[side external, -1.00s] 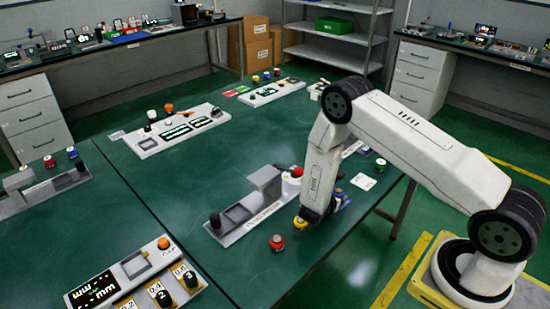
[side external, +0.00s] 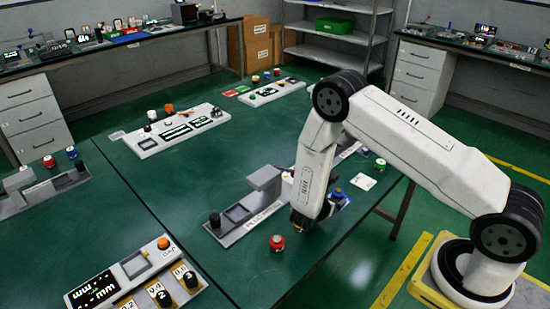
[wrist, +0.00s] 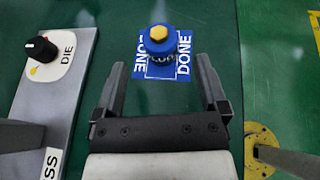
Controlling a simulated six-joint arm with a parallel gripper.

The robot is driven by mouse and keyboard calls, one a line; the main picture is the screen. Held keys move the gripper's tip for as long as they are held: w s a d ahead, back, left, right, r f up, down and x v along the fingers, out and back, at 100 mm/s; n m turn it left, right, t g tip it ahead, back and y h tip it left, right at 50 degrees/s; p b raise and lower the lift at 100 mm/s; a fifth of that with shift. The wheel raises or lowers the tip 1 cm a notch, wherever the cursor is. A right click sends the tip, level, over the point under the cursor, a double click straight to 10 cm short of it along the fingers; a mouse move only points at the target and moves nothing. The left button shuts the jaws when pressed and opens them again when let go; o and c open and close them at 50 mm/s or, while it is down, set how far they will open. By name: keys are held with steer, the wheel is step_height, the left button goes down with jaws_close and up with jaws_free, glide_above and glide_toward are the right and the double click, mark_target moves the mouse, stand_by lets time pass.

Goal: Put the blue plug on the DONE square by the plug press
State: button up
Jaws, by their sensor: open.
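The blue plug (wrist: 158,42), with a yellow top, stands on the blue-and-white DONE square (wrist: 184,62). In the side view, the plug (side external: 338,192) is just right of my gripper. My gripper (wrist: 160,63) is open, with its two dark fingers spread apart. The plug lies ahead of the gap between the fingertips, and no finger touches it in the wrist view. In the side view, my gripper (side external: 300,222) is low over the table's front edge. The plug press (side external: 262,190) is the grey unit to its left.
A red button-like piece (side external: 277,242) sits on the green table just in front of my gripper. The black DIE knob (wrist: 40,48) is on the press panel, left of the plug. Another panel (side external: 178,128) stands farther back. The table centre is clear.

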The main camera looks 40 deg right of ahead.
steer(key=v, duration=0.7)
steer(key=shift+a+r, duration=0.1)
steer(key=shift+a, duration=0.05)
stand_by(0.5)
steer(key=shift+s+r+m+g, duration=0.4)
steer(key=shift+r+m, duration=0.05)
steer(key=shift+m, duration=0.05)
steer(key=s+a+r+m+y, duration=0.4)
steer(key=r+m+y, duration=0.2)
steer(key=m, duration=0.3)
steer(key=s+a+r+m+t+y, duration=0.1)
steer(key=s+a+r+m+y, duration=0.3)
steer(key=r+m+y, duration=0.3)
steer(key=shift+r+m, duration=0.85)
steer(key=shift+m, duration=0.55)
